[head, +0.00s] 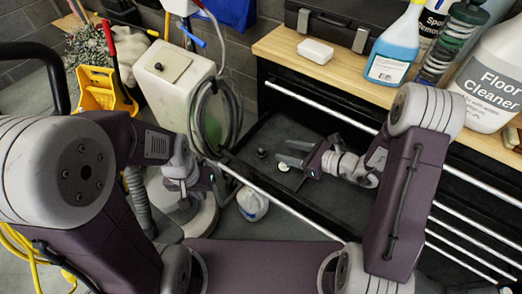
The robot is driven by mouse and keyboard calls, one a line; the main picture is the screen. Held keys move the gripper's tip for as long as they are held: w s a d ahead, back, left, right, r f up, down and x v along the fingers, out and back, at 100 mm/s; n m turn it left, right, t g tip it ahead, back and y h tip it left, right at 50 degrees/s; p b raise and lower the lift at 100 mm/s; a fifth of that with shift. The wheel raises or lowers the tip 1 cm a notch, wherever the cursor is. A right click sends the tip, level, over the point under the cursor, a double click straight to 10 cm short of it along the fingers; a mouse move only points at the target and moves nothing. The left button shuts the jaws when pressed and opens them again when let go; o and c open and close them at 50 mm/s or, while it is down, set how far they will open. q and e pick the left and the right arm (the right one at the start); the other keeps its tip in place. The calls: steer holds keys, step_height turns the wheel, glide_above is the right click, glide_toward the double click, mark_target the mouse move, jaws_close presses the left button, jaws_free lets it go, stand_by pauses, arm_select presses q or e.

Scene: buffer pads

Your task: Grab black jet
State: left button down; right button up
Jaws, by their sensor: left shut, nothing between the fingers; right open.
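A small black piece (262,153), likely the black jet, sits in the open dark drawer (330,205). A small white round piece (283,167) lies close to it, just below the lower finger of my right gripper. My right gripper (282,150) is open, with its fingers pointing left over the drawer. The black piece is just beyond its fingertips, not between them. My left gripper (223,184) is shut and empty near the drawer's left end. Its fingers are partly hard to make out.
The wooden bench top (285,42) holds a white block (315,51), a blue spray bottle (393,50) and a floor cleaner jug (494,85). A white tank (172,80) with a coiled hose (238,105) stands left of the drawer. A white jug (252,204) is on the floor.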

mark_target(261, 152)
steer(key=shift+s+d+f, duration=0.15)
steer(key=shift+s+f, duration=0.3)
steer(key=shift+f, duration=0.1)
steer(key=shift+s+d+r, duration=0.1)
steer(key=shift+s, duration=0.15)
steer(key=shift+w, duration=0.1)
steer(key=b+x, duration=0.1)
steer(key=x, duration=0.2)
steer(key=shift+w+f, duration=0.2)
steer(key=shift+f, duration=0.1)
steer(key=shift+w+a, duration=0.1)
steer(key=shift+a, duration=0.25)
steer(key=b+x, duration=0.1)
steer(key=x, duration=0.4)
steer(key=shift+a+f, duration=0.15)
arm_select(q)
steer(key=f, duration=0.1)
steer(key=s+f, duration=0.1)
steer(key=f, duration=0.1)
arm_select(e)
jaws_close()
